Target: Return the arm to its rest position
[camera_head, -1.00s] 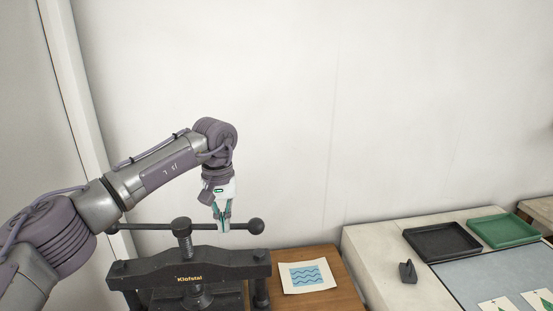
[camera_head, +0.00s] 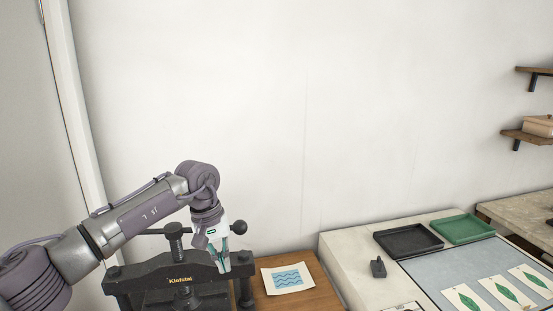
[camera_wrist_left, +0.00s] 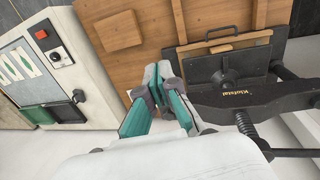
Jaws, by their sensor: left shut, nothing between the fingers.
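My left arm comes in from the left in the head view. Its gripper (camera_head: 223,263) points down in front of the right part of the black press (camera_head: 150,272), below the press's bar handle (camera_head: 238,228). The gripper's fingers are shut with nothing between them. The left wrist view also shows the closed green and grey fingers (camera_wrist_left: 157,75), with the press (camera_wrist_left: 250,92) to their right. Whether the gripper touches the press cannot be told. My right gripper is in neither view.
A wave print (camera_head: 288,278) lies on the wooden table (camera_head: 320,285) right of the press. Further right, a pale bench holds a black tray (camera_head: 408,240), a green tray (camera_head: 463,228), a small dark block (camera_head: 378,267) and several leaf prints (camera_head: 500,291). Wall shelves (camera_head: 538,136) are at far right.

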